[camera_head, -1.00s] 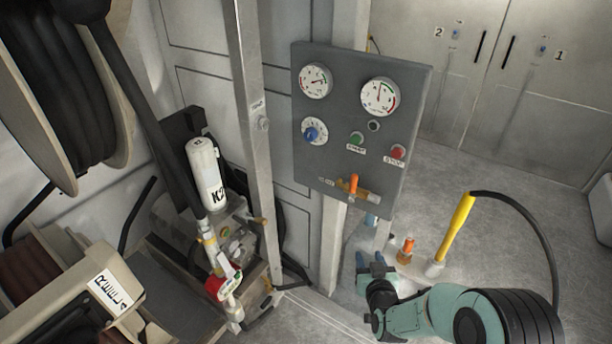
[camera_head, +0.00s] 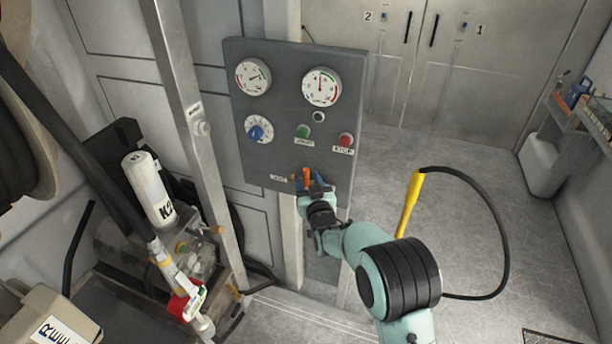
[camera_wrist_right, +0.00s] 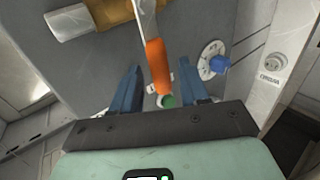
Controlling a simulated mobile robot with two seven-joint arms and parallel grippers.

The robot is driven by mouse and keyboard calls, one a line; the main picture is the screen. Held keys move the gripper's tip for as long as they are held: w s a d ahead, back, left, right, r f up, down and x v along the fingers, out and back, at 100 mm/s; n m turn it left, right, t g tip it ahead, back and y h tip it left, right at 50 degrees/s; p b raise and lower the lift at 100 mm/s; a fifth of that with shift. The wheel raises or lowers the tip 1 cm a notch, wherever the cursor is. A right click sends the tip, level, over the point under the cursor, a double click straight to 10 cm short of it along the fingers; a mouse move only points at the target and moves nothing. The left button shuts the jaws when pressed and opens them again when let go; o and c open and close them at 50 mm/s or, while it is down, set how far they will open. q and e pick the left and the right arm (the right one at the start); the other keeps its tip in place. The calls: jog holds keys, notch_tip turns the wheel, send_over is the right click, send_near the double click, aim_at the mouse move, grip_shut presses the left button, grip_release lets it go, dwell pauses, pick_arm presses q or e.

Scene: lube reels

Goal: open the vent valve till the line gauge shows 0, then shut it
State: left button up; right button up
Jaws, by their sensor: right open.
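The vent valve with its orange handle (camera_head: 306,176) sits at the lower edge of the grey panel (camera_head: 262,172). In the right wrist view the orange handle (camera_wrist_right: 158,66) hangs from a brass valve body (camera_wrist_right: 110,12). My right gripper (camera_head: 313,184) is at the handle. In the wrist view its blue fingers (camera_wrist_right: 147,80) are apart, with the handle's end between their tips; I cannot tell whether they touch it. Two gauges are on the panel: a left one (camera_head: 253,77) and a larger right one (camera_head: 320,87), its needle pointing about straight up. Their labels are unreadable. My left gripper is out of view.
A blue knob (camera_head: 256,131), a green button (camera_head: 303,131) and a red button (camera_head: 346,140) sit above the valve. A metal post (camera_head: 184,110) stands left of the panel. A yellow wand (camera_head: 409,205) with a black hose stands to the right. The right floor is mostly clear.

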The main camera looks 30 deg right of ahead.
jog(key=shift+x, duration=1.1)
grip_shut()
